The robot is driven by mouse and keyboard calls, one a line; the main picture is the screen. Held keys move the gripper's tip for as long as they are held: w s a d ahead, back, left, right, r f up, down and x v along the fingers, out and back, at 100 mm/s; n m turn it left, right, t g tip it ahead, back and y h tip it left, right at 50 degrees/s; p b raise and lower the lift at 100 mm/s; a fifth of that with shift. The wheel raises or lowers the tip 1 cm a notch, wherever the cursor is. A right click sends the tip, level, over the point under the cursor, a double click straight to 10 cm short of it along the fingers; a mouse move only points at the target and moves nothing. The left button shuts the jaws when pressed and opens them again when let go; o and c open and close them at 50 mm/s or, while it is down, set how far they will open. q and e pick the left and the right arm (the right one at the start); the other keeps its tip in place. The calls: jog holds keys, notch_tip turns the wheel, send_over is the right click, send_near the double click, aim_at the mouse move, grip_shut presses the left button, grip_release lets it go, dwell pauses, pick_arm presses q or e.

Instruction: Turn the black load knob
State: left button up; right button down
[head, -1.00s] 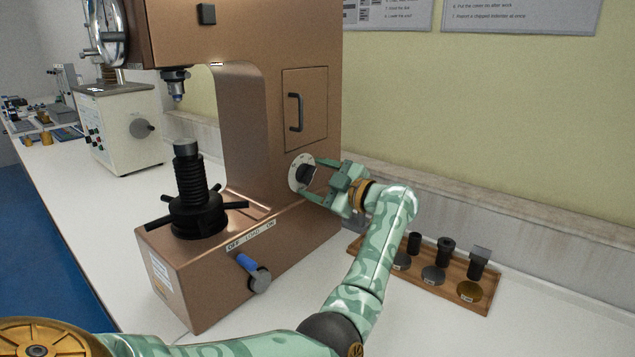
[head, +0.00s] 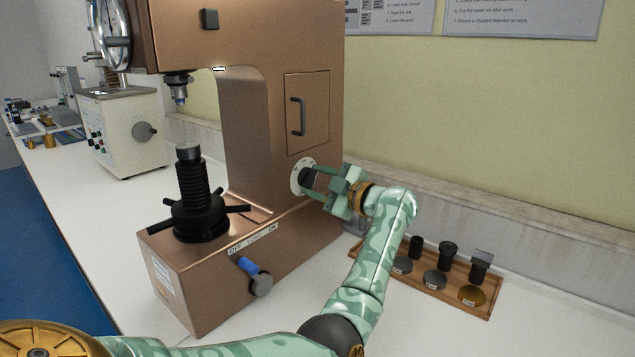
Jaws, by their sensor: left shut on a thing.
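The black load knob (head: 306,177) sits on a round white dial (head: 297,181) on the side of the copper-brown hardness tester (head: 249,120). My left gripper (head: 311,181) reaches it from the right, with its green fingers on either side of the knob. The fingers are shut on the knob and hide part of it and of the dial. My right gripper is not in view.
A blue-handled load lever (head: 250,268) sticks out low on the tester's side. A wooden tray (head: 453,291) with several weights and discs lies right of my arm. A threaded spindle (head: 195,190) with black handles stands on the tester's base. A cream tester (head: 127,130) stands behind.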

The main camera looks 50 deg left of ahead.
pick_arm(q)
jog(key=shift+r+n+b, duration=0.15)
jog(key=shift+n+b, duration=0.9)
jog(key=shift+n, duration=7.35)
jog(key=o, duration=1)
jog(key=shift+r, duration=0.15)
